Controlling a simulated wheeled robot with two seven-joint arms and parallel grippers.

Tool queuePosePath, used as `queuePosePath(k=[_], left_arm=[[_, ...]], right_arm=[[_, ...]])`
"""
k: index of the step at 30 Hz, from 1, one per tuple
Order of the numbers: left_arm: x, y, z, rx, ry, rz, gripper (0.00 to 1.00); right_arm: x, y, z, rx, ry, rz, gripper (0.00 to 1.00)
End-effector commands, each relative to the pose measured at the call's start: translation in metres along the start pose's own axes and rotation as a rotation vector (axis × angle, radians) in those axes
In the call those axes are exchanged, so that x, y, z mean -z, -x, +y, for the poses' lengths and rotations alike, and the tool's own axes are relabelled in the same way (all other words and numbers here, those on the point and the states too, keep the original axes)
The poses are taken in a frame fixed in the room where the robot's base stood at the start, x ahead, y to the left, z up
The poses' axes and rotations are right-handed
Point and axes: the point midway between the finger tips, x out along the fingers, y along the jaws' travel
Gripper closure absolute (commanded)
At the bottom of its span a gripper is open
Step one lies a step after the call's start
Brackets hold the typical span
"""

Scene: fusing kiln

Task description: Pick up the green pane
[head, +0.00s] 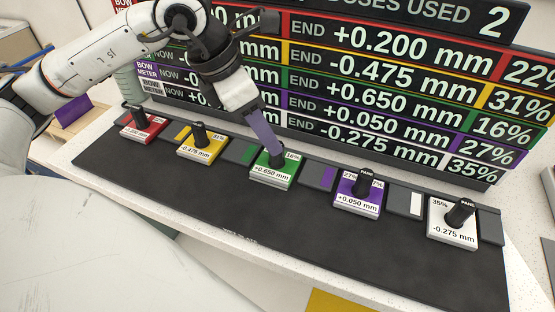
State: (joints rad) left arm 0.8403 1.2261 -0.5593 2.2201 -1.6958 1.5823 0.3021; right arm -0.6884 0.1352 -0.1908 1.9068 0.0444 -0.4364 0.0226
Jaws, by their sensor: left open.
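The green pane (272,176) lies on the dark mat in the middle of the row, with a white label reading +0.650 mm and a short black knob on top. My left gripper (268,142) comes down from the upper left, tilted, with its fingers right over the knob of the green pane. It is open. The fingertips overlap the knob in the picture, and I cannot tell whether they touch it. My right gripper is not in the head view.
A red pane (141,130) and a yellow pane (203,150) sit to the left, a purple pane (357,202) and a white pane (452,232) to the right, all with black knobs. The dark mat (200,205) is bare in front. A display board (400,75) stands close behind.

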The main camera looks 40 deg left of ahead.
Motion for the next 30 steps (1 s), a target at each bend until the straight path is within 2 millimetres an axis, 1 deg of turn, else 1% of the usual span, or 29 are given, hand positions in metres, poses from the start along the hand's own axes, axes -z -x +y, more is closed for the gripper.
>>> queuePosePath(k=[2, 7, 10, 13, 19, 20, 27, 30], left_arm=[[-0.001, -0.007, -0.003, 0.004, -0.001, 0.001, 0.56], [-0.002, -0.032, -0.009, 0.007, -0.001, 0.002, 0.56], [-0.002, -0.045, -0.008, 0.007, 0.001, 0.0, 0.56], [-0.002, -0.051, -0.008, 0.005, 0.0, -0.003, 0.56], [-0.002, -0.052, -0.008, 0.005, 0.0, -0.004, 0.56], [-0.002, -0.052, -0.008, 0.005, 0.0, -0.004, 0.58], [-0.002, -0.051, -0.008, 0.005, 0.0, -0.003, 0.99], [-0.003, -0.051, -0.008, 0.004, 0.0, -0.006, 1.0]], right_arm=[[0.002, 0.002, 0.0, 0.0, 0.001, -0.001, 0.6], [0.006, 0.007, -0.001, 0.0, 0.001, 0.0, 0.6], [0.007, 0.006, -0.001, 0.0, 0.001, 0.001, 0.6], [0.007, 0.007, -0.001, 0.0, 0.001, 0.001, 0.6], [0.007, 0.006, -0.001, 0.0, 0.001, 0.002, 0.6], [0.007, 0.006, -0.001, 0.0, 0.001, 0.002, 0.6], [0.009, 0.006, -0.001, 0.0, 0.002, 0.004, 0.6], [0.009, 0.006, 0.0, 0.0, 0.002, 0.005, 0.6]])
